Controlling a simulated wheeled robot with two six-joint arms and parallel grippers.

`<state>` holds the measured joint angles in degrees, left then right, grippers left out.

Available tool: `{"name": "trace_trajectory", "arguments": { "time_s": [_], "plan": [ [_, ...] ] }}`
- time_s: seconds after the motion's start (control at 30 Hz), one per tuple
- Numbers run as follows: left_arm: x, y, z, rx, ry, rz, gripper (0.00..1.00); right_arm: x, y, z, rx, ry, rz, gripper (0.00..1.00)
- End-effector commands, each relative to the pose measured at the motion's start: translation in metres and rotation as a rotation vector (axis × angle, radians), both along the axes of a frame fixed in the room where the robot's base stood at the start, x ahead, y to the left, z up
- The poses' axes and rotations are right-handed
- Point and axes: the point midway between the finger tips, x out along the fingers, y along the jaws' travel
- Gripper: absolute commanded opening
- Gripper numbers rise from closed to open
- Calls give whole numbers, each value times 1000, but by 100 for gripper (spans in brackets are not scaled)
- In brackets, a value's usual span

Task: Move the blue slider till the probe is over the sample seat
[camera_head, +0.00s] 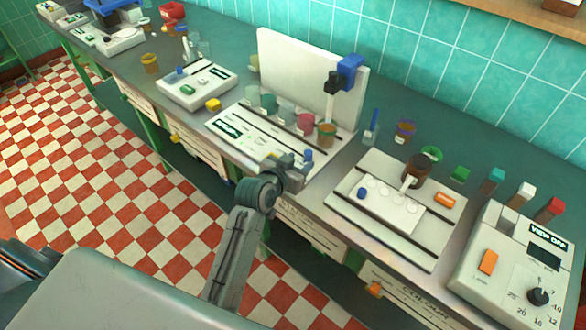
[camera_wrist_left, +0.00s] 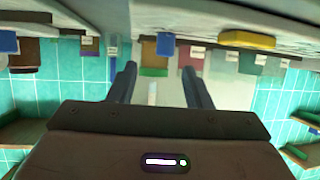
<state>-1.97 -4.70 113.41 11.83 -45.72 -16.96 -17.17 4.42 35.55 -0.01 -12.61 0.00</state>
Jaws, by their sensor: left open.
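A white instrument (camera_head: 250,145) with an upright white panel (camera_head: 300,75) stands on the bench. A blue block (camera_head: 350,68) with a dark probe (camera_head: 332,84) is at the panel's upper right. A small blue knob (camera_head: 308,155) stands at the base's right front; I cannot tell which blue part is the slider. Several jars stand on the base, one orange-rimmed (camera_head: 326,132) roughly below the probe. I cannot make out the sample seat. My left gripper (camera_head: 298,166) is open and empty beside the knob. In the left wrist view its fingers (camera_wrist_left: 159,88) are apart, a blue block (camera_wrist_left: 165,43) beyond them.
A yellow block (camera_head: 213,104) and another white device (camera_head: 195,85) are to the left. The aisle's checkered floor is clear.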

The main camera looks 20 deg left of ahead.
Motion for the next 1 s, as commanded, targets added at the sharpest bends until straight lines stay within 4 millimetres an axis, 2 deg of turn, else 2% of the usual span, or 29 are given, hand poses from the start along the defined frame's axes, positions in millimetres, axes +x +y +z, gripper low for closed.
{"name": "trace_trajectory", "arguments": {
  "time_s": [0.1, 0.27, 0.83, 0.93, 1.0],
  "plan": [
    [-16, 3, 5, 1, -1, 0, 45, 0, 6, -5, 6, 0, -1, 36],
    [-27, 5, 11, 0, 1, 0, 45, 0, 5, -7, 5, 0, -1, 36],
    [-30, 5, 11, 2, 5, 0, 45, -1, -6, -6, -6, 1, 1, 36],
    [-46, 10, 0, 15, 55, 2, 45, -1, -6, -6, -6, 1, 1, 36],
    [-71, 17, -15, 33, 134, 5, 45, -1, -5, -6, -6, 1, 1, 36]
  ]
}}
